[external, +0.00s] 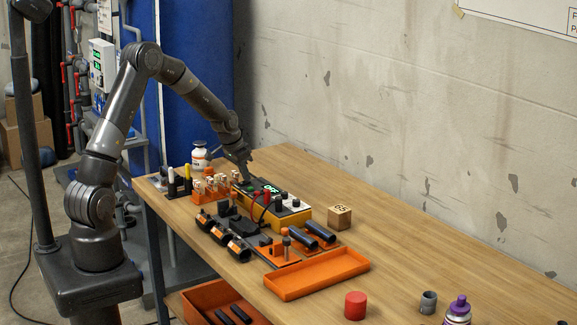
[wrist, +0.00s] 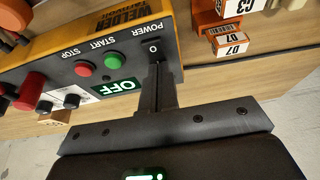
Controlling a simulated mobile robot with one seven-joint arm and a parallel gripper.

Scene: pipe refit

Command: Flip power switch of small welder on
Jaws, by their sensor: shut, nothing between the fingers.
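The small welder (external: 292,217) is a yellow-orange box with a dark top panel, standing on the wooden table. In the wrist view its panel (wrist: 72,73) carries a green START button (wrist: 115,61), a red STOP button (wrist: 85,69) and a display (wrist: 114,88) reading OFF. The power switch (wrist: 152,48), by the POWER label, is black with a white 0 mark showing; its lower part is hidden by my fingers. My gripper (wrist: 157,68) is shut and empty, its tips at or just over the switch. Contact cannot be told. In the external view my gripper (external: 243,178) is over the welder's far-left end.
Orange holders with numbered tags (wrist: 225,30) stand close beside the welder's switch end. Black and red knobs (wrist: 33,86) rise from the panel. A wooden block (external: 340,217), dark pipes (external: 320,232) and an orange tray (external: 317,274) lie nearby. The table's right part is mostly clear.

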